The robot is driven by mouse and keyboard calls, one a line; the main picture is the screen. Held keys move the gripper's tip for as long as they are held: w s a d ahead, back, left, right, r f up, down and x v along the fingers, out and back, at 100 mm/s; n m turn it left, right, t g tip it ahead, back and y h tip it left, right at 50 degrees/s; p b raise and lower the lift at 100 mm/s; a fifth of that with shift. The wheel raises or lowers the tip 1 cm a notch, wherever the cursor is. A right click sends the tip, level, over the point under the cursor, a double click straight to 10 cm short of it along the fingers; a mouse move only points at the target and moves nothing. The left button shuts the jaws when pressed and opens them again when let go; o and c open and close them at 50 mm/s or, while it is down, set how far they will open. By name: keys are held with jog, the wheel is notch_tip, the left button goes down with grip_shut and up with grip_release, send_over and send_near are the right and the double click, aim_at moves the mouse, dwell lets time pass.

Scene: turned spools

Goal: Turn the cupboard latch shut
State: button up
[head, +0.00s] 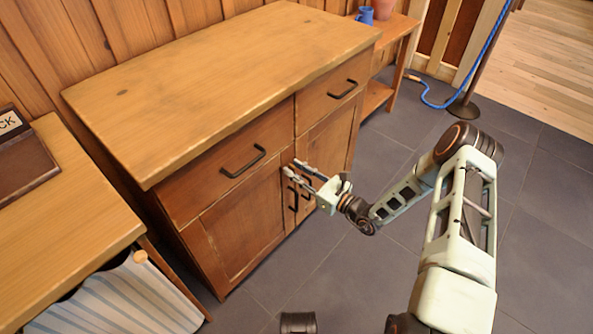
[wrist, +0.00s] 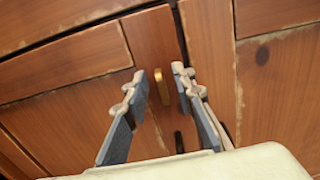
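The cupboard (head: 237,217) is a wooden cabinet with two drawers above two doors. The latch is a small brass bar (wrist: 161,87); in the wrist view it stands nearly upright on the left door's edge, just left of the gap between the doors. My gripper (head: 292,167) is at the front of the cupboard, by the top of the doors. In the wrist view my gripper (wrist: 159,76) is open, its two fingers on either side of the latch. I cannot tell whether either finger touches it. In the head view I cannot make out the latch behind the gripper.
Black door handles (head: 292,199) sit just below my gripper. Black drawer handles (head: 243,162) stick out above. A wooden table (head: 75,215) stands at the left, and a shelf with a blue jug (head: 365,15) at the back right.

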grip_shut()
jog(key=n, duration=0.4)
jog(key=shift+s+a+p, duration=0.1)
jog(key=shift+s+p, duration=0.05)
jog(key=shift+p, duration=0.2)
jog(key=shift+s+a+f+n+p, duration=0.15)
jog(key=shift+n+p, duration=0.35)
jog(key=shift+n, duration=1.85)
jog(key=shift+f+n+p, duration=0.2)
jog(key=shift+n+p, duration=0.35)
jog(key=shift+n, duration=1.75)
jog(key=shift+s+a+f+n+p, duration=0.15)
jog(key=shift+n+p, duration=0.35)
jog(key=shift+n, duration=1.85)
jog(key=shift+d, duration=0.1)
